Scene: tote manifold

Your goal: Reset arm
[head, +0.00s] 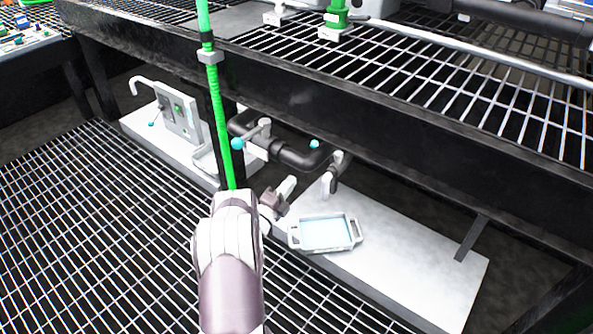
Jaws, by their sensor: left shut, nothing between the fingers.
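My left arm comes up from the bottom middle, and its gripper (288,186) points up and to the right. The gripper is shut and empty. It is over the near side of the pale shelf, just left of and beyond a small tote. The tote (294,241) is pale with light blue inside and a handle at each end, and it sits on the shelf apart from the gripper. A black pipe manifold (290,155) with blue-tipped handles is behind the gripper. My right gripper is not in view.
A green pole (218,120) rises just behind my left wrist. A dark-framed grating deck (450,85) overhangs the pale shelf (400,270). A grey panel box (180,110) stands at the shelf's left end. The grating floor (90,240) at left is clear.

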